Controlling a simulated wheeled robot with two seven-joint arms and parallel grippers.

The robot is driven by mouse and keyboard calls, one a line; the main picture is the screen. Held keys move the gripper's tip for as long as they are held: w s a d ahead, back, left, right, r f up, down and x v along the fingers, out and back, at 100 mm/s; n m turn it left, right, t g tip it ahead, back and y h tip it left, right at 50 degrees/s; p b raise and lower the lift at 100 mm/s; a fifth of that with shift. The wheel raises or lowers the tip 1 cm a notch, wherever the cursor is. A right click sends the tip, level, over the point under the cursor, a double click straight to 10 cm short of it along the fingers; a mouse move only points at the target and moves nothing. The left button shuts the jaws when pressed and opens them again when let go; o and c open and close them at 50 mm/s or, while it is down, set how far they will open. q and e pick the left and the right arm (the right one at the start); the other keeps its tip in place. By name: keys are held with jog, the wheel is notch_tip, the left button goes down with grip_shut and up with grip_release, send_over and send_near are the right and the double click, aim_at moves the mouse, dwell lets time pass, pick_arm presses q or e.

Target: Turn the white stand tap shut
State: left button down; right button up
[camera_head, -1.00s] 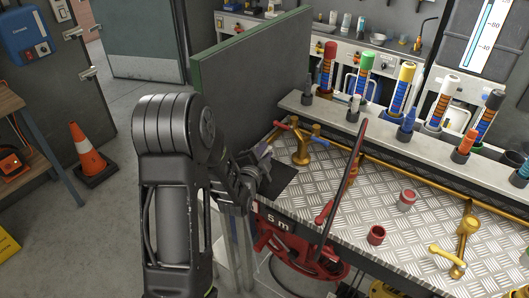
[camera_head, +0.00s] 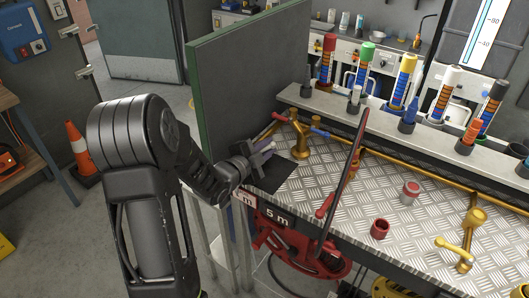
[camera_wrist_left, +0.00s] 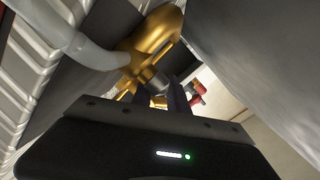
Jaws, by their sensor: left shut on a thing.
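A pale grey-white curved lever (camera_wrist_left: 85,45) runs to a brass tap body (camera_wrist_left: 155,40) in the left wrist view. I take this for the white stand tap. My left gripper (camera_head: 268,147) is at the left end of the bench, beside the brass stand (camera_head: 300,146) with red and blue handles. Its dark fingers (camera_wrist_left: 172,98) are shut at the tap, close to a grey stem below the brass body. The exact part between the fingertips is hidden. In the head view the gripper covers most of that spot. My right gripper is not in view.
A green-edged panel (camera_head: 245,80) stands close behind my left gripper. The metal bench top (camera_head: 345,200) between is mostly clear.

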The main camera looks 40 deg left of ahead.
pick_arm(q)
jog(key=shift+s+d+f+m+h+b, duration=0.15)
jog(key=shift+m+h+b, duration=0.1)
jog(key=shift+m+h, duration=0.2)
jog(key=shift+s+d+f+m+h+b, duration=0.1)
jog(key=shift+m+h+b, duration=0.2)
jog(key=shift+h, duration=0.25)
jog(key=shift+s+d+r+m+g+h, duration=0.1)
jog(key=shift+s+d+m+g+h, duration=0.15)
jog(key=shift+m+h, duration=0.5)
jog(key=shift+d+r+m+g+h, duration=0.15)
jog(key=shift+d+m+h, duration=0.3)
jog(key=shift+h, duration=0.5)
jog(key=c, duration=1.4)
grip_release()
jog(key=shift+c, duration=0.2)
jog(key=shift+a, duration=0.1)
jog(key=shift+b+v, duration=0.7)
jog(key=shift+v, duration=3.15)
